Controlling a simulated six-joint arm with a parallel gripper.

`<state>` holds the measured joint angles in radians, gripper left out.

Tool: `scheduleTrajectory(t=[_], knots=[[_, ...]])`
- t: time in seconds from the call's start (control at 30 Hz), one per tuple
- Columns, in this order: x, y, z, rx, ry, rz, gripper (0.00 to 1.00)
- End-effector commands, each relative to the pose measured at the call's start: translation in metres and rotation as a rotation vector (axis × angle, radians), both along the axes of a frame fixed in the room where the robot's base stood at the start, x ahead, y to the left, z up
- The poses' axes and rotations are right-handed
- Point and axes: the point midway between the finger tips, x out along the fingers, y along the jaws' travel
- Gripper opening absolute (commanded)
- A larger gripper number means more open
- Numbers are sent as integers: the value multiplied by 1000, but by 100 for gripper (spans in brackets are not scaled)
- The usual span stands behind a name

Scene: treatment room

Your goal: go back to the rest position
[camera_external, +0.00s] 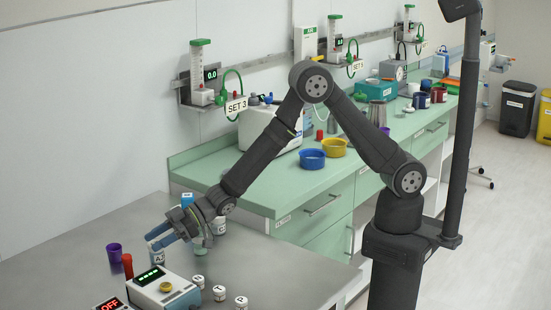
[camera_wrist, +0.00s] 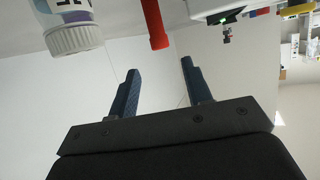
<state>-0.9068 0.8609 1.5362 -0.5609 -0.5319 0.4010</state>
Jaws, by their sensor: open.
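My gripper (camera_external: 160,237) is at the left over the grey metal table in the external view, with its two blue fingers pointing left. In the wrist view the fingers (camera_wrist: 157,85) stand apart with nothing between them. My arm reaches from its base on the right, bends high in the middle and slopes down to the table. A labelled jar (camera_external: 158,258) shows just below the fingers; I cannot tell how wide the gap is. A white-capped jar (camera_wrist: 72,38) and a red cylinder (camera_wrist: 155,25) show beyond the fingers in the wrist view.
A purple cup (camera_external: 114,252), a white device with a green display (camera_external: 155,287) and several white-lidded jars (camera_external: 220,292) stand near the gripper. A blue box (camera_external: 187,199) is behind it. The green counter (camera_external: 290,190) holds blue and yellow bowls under the arm. The table's right part is clear.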

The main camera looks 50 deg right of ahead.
Motion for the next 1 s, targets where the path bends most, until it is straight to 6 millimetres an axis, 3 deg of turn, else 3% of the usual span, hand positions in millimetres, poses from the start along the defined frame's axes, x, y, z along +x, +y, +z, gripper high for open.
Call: scheduleTrajectory(t=[0.27, 0.93, 1.0], knots=[[5, 14, -6, -1, 1, 1, 45], [41, 107, -45, 0, 0, 0, 45], [41, 106, -31, 3, -2, 0, 45]])
